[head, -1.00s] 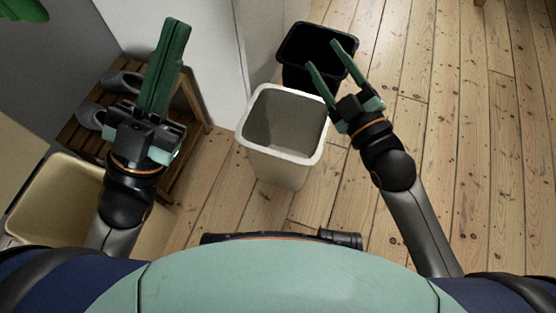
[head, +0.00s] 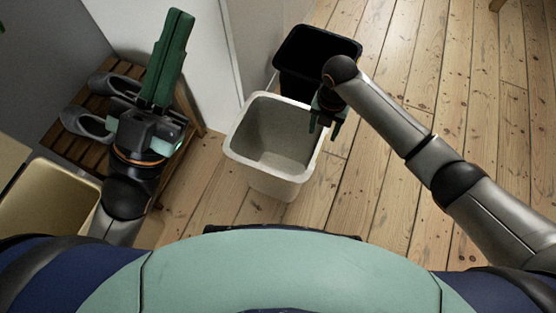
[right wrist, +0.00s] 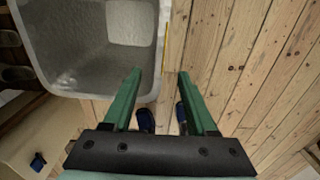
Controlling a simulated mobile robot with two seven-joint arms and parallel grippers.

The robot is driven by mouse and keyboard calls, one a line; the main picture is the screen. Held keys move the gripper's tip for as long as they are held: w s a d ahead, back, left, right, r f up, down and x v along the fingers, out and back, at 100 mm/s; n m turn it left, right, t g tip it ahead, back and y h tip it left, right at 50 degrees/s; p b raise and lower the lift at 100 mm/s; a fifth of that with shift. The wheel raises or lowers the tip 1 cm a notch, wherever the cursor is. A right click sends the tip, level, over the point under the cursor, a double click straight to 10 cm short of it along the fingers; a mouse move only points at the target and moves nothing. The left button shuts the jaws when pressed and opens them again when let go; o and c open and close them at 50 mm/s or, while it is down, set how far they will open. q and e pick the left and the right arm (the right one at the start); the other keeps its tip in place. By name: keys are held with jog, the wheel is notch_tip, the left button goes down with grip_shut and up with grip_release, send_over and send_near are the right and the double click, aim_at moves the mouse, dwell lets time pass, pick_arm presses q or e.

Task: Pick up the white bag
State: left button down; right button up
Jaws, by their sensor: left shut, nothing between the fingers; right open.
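No plain bag shows. A white, open, square-mouthed container (head: 265,184), which looks like a bin, stands upright on the floor in front of me. It also fills the upper left of the right wrist view (right wrist: 75,45) and looks empty. My right gripper (head: 323,129) is open, pointing down at the container's right rim. In the right wrist view, the rim lies between its fingertips (right wrist: 160,74), one over the inside and one over the floor. I cannot tell if they touch it. My left gripper (head: 178,14) is shut and empty, raised to the left of the container.
A black bin (head: 300,45) stands just behind the white container. A wooden rack (head: 82,150) with grey shoes (head: 88,124) is at left, and a cream box (head: 45,205) stands at lower left. A white wall panel is behind. The floorboards (head: 450,130) at right are clear.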

jog(key=b, duration=0.1)
send_over(319, 150)
jog(key=f, duration=0.4)
jog(key=shift+w+a+f, duration=0.1)
jog(key=shift+w+a, duration=0.05)
jog(key=shift+a, duration=0.05)
notch_tip(319, 150, down, 5)
jog(key=b, duration=0.3)
jog(key=shift+d+b, duration=0.15)
jog(key=shift+b, duration=0.15)
pick_arm(q)
jog(key=shift+g+h, duration=0.3)
jog(key=shift+g, duration=0.1)
jog(key=f, duration=0.4)
jog(key=d+f, duration=0.1)
jog(key=shift+w+f, duration=0.15)
jog(key=shift+f, duration=0.25)
jog(key=shift+a+r, duration=0.1)
pick_arm(e)
grip_shut()
